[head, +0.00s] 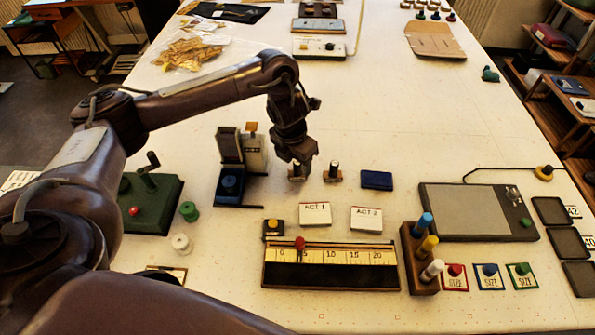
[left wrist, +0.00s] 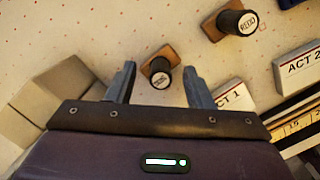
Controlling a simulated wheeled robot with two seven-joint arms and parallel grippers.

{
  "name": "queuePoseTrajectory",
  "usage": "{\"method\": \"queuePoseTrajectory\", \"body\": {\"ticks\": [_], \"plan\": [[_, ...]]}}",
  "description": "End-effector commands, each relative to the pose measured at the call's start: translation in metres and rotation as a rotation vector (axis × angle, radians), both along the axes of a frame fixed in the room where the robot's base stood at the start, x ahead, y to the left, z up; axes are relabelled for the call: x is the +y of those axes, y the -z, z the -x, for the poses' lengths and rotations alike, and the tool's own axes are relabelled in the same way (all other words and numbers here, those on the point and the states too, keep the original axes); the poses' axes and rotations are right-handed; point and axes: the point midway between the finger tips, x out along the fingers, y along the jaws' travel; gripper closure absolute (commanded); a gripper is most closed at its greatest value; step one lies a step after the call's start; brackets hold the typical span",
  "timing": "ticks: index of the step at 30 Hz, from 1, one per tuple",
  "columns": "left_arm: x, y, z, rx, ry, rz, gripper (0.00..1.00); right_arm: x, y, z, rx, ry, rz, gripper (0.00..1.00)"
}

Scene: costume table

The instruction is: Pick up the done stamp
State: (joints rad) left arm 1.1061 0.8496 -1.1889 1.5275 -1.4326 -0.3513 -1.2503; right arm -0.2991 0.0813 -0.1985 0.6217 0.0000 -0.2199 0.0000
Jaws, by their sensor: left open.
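Two small stamps with dark handles and tan bases stand side by side in the middle of the table. The left one (left wrist: 160,72), its white cap label too small to read surely but apparently DONE, is between the fingers of my left gripper (head: 296,166). The gripper is open, pointing down over it, with a gap on both sides and no visible grip. In the head view the gripper largely hides this stamp. The other stamp (head: 333,172) stands just to the right; its cap reads REDO in the left wrist view (left wrist: 238,22). My right gripper is not in view.
Signs ACT 1 (head: 315,214) and ACT 2 (head: 366,219) lie in front of the stamps. A blue pad (head: 377,180) lies to the right. A dark device with a grey block (head: 254,153) stands close on the left. Table is clear behind the stamps.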

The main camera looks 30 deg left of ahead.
Motion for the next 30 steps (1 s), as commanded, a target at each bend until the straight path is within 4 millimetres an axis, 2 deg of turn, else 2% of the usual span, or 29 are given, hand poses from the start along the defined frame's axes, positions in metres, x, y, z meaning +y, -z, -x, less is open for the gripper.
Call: {"method": "queuePoseTrajectory", "body": {"ticks": [3, 10, 21, 30], "plan": [[-0.0008, 0.0073, -0.0011, 0.000, 0.000, 0.001, 0.53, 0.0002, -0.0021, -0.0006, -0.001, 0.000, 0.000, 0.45], [-0.0007, 0.0082, -0.0017, -0.002, 0.001, 0.000, 0.53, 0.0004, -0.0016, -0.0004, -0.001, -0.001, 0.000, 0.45], [-0.0005, 0.0079, -0.0017, -0.002, 0.001, 0.000, 1.00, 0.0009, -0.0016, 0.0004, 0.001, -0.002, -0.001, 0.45], [-0.0006, 0.0054, -0.0021, -0.003, 0.001, 0.001, 1.00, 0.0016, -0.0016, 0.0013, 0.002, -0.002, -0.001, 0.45]]}}
